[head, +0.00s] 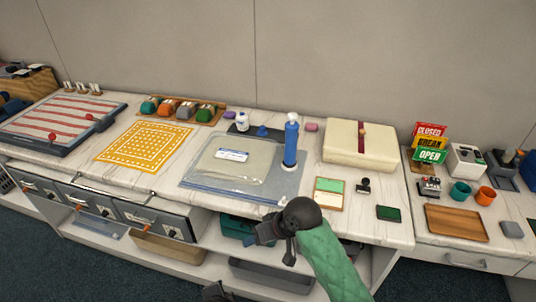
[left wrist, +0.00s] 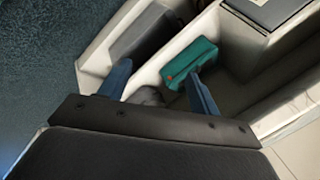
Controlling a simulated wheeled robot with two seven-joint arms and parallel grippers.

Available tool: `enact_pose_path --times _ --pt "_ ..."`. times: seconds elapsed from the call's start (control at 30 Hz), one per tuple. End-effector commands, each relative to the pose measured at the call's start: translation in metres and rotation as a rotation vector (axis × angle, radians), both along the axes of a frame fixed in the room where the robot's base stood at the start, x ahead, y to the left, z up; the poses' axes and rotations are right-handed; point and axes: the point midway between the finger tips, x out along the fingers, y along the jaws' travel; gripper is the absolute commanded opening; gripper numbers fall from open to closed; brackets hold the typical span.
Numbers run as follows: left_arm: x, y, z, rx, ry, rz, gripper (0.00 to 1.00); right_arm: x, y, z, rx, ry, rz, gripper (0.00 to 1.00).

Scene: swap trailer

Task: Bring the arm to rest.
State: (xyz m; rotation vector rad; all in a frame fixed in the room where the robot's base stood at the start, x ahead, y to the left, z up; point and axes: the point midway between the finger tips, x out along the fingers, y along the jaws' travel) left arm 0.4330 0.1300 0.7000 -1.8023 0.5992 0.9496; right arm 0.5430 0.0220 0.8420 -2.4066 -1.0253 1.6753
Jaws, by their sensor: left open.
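My left gripper (left wrist: 160,88) is open in the left wrist view, with two blue fingers spread apart. A dark rounded shape partly shows between the fingers, and I cannot tell what it is. Past them a teal box (left wrist: 188,62) lies in the shelf space below the counter. My arm in a green quilted sleeve comes up from the lower right in the head view.
The marble counter (head: 320,220) holds a blue bottle (head: 290,140), a yellow mat (head: 145,145), a cream box (head: 360,145) and a wooden tray (head: 456,223). Grey drawers (head: 150,217) are at the left. The teal box (head: 236,229) and a grey bin (head: 270,274) are below the counter.

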Motion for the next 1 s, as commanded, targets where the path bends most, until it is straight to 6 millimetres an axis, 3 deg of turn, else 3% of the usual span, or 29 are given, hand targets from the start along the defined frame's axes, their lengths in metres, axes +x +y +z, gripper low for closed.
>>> enact_pose_path --times 0.37,0.7,1.0 --pt "-0.039 0.013 -0.039 -0.207 0.187 0.321 0.63 -0.056 -0.056 -0.098 -0.094 0.049 -0.149 0.55" --pt "-0.079 0.022 -0.069 -0.357 0.355 0.631 0.63 -0.138 -0.121 -0.179 -0.252 0.118 -0.250 0.55" --pt "-0.107 0.027 -0.086 -0.438 0.464 0.848 0.63 -0.209 -0.170 -0.224 -0.389 0.175 -0.290 0.55"
